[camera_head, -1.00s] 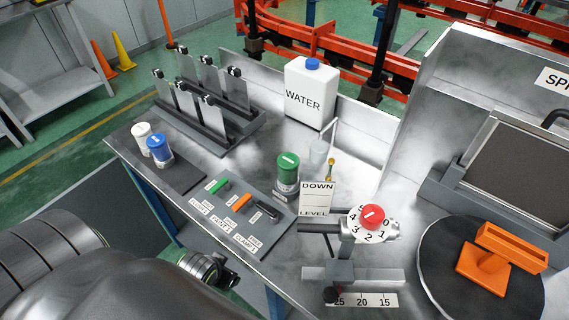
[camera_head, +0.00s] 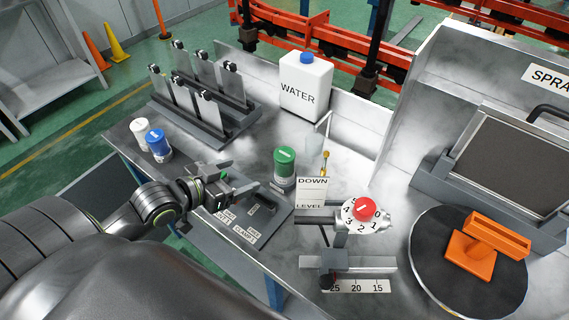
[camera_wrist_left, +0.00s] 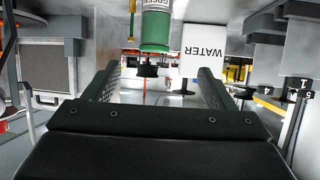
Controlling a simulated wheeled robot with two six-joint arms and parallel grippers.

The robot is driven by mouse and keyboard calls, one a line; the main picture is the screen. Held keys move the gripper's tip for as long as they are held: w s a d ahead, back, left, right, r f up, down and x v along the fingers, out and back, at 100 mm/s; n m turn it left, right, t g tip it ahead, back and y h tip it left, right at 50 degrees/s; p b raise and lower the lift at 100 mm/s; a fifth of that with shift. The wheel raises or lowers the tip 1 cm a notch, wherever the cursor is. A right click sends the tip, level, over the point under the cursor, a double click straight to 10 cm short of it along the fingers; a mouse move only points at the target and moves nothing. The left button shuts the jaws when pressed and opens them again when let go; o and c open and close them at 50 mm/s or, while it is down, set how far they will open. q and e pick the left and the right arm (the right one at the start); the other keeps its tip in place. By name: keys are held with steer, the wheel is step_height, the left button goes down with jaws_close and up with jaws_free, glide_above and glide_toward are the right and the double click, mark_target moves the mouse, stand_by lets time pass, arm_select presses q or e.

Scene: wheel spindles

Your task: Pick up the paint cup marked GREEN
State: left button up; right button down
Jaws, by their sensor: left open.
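The green paint cup (camera_head: 285,167) stands upright on the metal bench, beside the white DOWN/LEVEL card. In the left wrist view the green cup (camera_wrist_left: 156,32) shows upside down, with a white label reading GREEN. My left gripper (camera_head: 238,178) is over the grey switch panel, to the left of the green cup and apart from it. In the left wrist view my left gripper's fingers (camera_wrist_left: 160,85) are spread with nothing between them, and the cup shows beyond them. My right gripper is not in view.
A white cup (camera_head: 140,130) and a blue cup (camera_head: 158,145) stand at the bench's left end. A rack of plates (camera_head: 205,105), a WATER jug (camera_head: 305,87) and a clear tube stand behind. A red-knobbed dial (camera_head: 364,209) and an orange-topped turntable (camera_head: 430,275) are to the right.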

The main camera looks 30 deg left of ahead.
mark_target(278, 157)
arm_select(q)
steer(key=shift+t, duration=0.3)
steer(key=x, duration=0.8)
steer(key=r+p+x, duration=0.1)
steer(key=x, duration=0.3)
steer(key=shift+w+d, duration=0.4)
steer(key=shift+w, duration=0.2)
steer(key=p+x, duration=0.1)
steer(key=x, duration=0.3)
steer(key=shift+d+r+p, duration=0.15)
steer(key=shift+d+p, duration=0.15)
steer(key=shift+p, duration=0.05)
steer(key=shift+w+d, duration=0.1)
steer(key=shift+w, duration=0.15)
steer(key=c, duration=1.3)
